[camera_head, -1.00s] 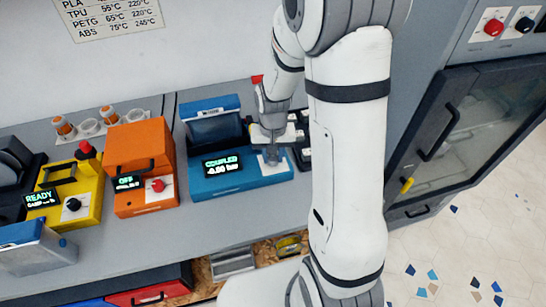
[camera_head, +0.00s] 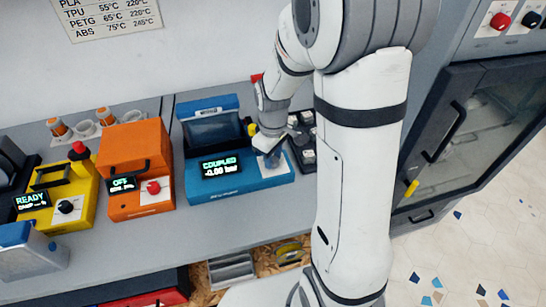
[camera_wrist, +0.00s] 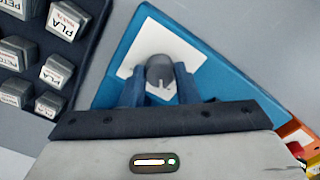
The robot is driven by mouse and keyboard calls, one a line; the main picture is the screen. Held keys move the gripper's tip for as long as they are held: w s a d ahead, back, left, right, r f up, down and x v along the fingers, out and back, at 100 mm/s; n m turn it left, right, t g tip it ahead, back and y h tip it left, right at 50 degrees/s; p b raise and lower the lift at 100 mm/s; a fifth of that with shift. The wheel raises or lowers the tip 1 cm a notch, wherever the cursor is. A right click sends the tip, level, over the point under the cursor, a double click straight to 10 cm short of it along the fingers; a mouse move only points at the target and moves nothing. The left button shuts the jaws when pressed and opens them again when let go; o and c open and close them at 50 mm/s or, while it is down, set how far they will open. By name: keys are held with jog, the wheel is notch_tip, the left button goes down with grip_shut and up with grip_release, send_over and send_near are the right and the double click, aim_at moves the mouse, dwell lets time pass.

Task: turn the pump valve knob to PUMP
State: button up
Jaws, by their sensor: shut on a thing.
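The blue pump unit (camera_head: 240,182) stands on the bench, and its small screen (camera_head: 221,166) reads COUPLED, -0.00 bar. Its grey valve knob (camera_wrist: 160,70) sits on a white label plate (camera_wrist: 150,43) at the unit's right end. My gripper (camera_head: 269,157) points down over that plate in the head view. In the wrist view my gripper's two blue-grey fingers (camera_wrist: 160,85) are on either side of the knob, shut on it. The plate's lettering cannot be read, and the fingers hide part of the knob.
An orange unit (camera_head: 137,170) showing OFF and a yellow unit (camera_head: 68,195) showing READY stand to the left. A dark rack of labelled blocks (camera_wrist: 40,50) is close beside the pump unit, right of it in the head view. A dark glass-doored cabinet (camera_head: 470,130) is farther right.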

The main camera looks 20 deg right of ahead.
jog(key=shift+n, duration=0.6)
jog(key=o, duration=1)
notch_tip(320, 180, up, 7)
jog(key=shift+f, duration=0.1)
jog(key=shift+r, duration=0.55)
